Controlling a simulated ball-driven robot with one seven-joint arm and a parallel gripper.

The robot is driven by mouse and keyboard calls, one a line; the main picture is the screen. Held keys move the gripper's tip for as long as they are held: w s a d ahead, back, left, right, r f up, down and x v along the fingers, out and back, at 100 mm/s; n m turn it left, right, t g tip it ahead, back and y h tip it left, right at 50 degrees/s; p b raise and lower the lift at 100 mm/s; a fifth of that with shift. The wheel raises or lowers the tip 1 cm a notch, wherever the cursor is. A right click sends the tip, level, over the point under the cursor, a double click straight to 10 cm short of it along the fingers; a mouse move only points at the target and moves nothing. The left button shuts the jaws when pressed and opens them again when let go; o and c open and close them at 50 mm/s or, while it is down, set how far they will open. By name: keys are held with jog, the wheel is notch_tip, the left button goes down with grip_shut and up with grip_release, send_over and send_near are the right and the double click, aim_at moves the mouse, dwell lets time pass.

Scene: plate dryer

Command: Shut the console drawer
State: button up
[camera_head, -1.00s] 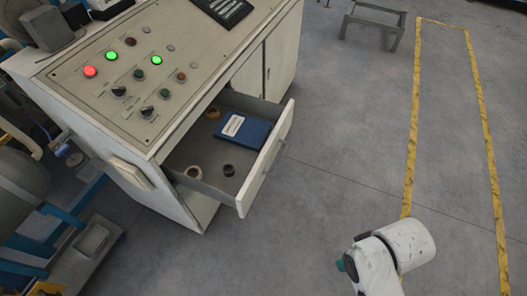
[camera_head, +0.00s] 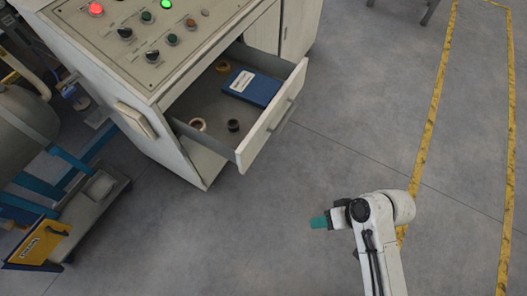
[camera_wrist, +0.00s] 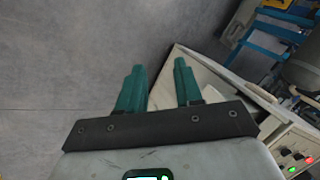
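The console drawer (camera_head: 262,128) stands pulled out from the white control console (camera_head: 150,90). Its front panel carries a bar handle (camera_head: 282,117). A blue book (camera_head: 252,88) and several rings lie inside. My gripper (camera_head: 318,222) is to the lower right of the drawer, apart from it, its teal fingertips pointing left. In the wrist view, the two teal fingers (camera_wrist: 160,88) are spread with a gap between them and nothing held. The console (camera_wrist: 275,125) shows to their right there, with a pale part of it behind the right finger.
Grey floor (camera_head: 230,240) is free between my arm and the drawer. A yellow floor line (camera_head: 432,110) runs at the right. A grey tank (camera_head: 22,120) and blue-framed equipment (camera_head: 70,165) stand at the left. A metal stand (camera_head: 430,12) is at the top right.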

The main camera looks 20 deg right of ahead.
aim_at(192, 122)
jog(key=w+a+f+m+t+y+b, duration=0.1)
jog(key=w+f, duration=0.1)
jog(key=w+a+f+t+y+b, duration=0.1)
jog(key=w+y, duration=0.1)
jog(key=w, duration=0.1)
jog(key=w+a+f+m+t+y+b, duration=0.1)
jog(key=w+f+y, duration=0.1)
jog(key=w, duration=0.1)
jog(key=shift+w+a+f+m+t+b, duration=0.1)
jog(key=shift+a+f+m+t+b, duration=0.2)
jog(key=shift+f+b, duration=0.1)
jog(key=c, duration=0.5)
jog(key=w+t, duration=0.1)
jog(key=w+m+t+y+b, duration=0.1)
jog(key=w, duration=0.1)
jog(key=w+m+t+y+b, duration=0.1)
jog(key=shift+w+d, duration=0.3)
grip_shut()
jog(key=w+a+m+t, duration=0.1)
jog(key=w+a, duration=0.1)
jog(key=w, duration=0.2)
jog(key=w+a+r+m+t, duration=0.1)
jog(key=w+a, duration=0.2)
jog(key=w, duration=0.2)
jog(key=w+a+m+t, duration=0.1)
jog(key=w+a+t, duration=0.1)
jog(key=w, duration=0.2)
jog(key=shift+w+a+r, duration=0.25)
jog(key=shift+w+a, duration=0.05)
jog(key=shift+w, duration=0.1)
